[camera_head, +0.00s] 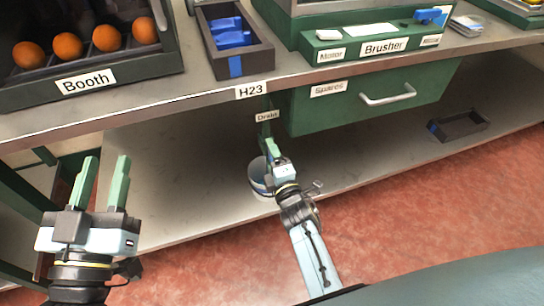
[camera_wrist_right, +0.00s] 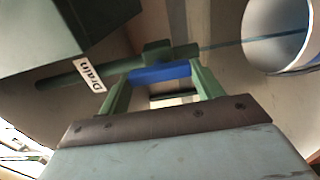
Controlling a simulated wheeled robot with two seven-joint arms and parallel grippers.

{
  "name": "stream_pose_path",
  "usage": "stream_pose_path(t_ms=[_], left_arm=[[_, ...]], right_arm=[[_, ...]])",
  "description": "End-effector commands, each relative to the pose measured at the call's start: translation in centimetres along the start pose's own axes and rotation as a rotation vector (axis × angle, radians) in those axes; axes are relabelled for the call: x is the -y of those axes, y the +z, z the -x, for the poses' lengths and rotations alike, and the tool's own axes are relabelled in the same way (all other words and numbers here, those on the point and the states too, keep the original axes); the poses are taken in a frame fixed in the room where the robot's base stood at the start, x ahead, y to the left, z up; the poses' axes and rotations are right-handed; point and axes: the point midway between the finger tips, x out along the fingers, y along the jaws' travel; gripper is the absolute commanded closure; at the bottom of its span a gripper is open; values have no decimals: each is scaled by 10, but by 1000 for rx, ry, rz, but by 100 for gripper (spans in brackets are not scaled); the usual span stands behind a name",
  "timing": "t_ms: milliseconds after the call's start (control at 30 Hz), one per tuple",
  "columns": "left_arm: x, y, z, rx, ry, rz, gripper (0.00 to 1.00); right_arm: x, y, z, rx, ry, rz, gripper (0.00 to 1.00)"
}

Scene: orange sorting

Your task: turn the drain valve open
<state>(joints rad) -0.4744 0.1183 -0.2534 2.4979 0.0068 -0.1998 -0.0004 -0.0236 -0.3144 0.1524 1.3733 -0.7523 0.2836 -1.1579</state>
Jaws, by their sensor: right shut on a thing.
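The drain valve's blue handle (camera_wrist_right: 160,73) lies between the fingers of my right gripper (camera_wrist_right: 160,82) in the right wrist view, and the gripper is shut on it. The handle sits beside a green pipe (camera_wrist_right: 65,79) that carries a white "Drain" label (camera_wrist_right: 88,73). In the head view the label (camera_head: 267,116) hangs under the counter, and my right gripper (camera_head: 270,148) reaches up below it, hiding the handle. My left gripper (camera_head: 106,168) is open and empty at the left, its fingers pointing up.
A pale bucket (camera_head: 256,180) stands on the lower shelf beside my right gripper; its rim shows in the wrist view (camera_wrist_right: 246,38). The green "Spares" drawer (camera_head: 330,107) is right of the drain. A dark tray (camera_head: 462,126) lies farther right. The counter edge (camera_head: 150,98) overhangs the shelf.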

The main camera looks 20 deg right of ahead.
Motion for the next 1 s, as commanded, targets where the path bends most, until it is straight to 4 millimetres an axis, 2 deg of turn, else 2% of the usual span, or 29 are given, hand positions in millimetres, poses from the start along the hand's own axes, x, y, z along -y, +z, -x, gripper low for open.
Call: stream_pose_path(t_ms=[433,467,600,1000], left_arm=[[0,-1,0,-5,0,0,64],[0,-1,0,-5,0,0,64],[0,-1,0,-5,0,0,64],[0,1,0,18,0,1,64]], right_arm=[[0,0,0,0,0,13,57],[0,0,0,0,0,13,31],[0,0,0,0,0,12,13],[0,0,4,0,-1,9,13]])
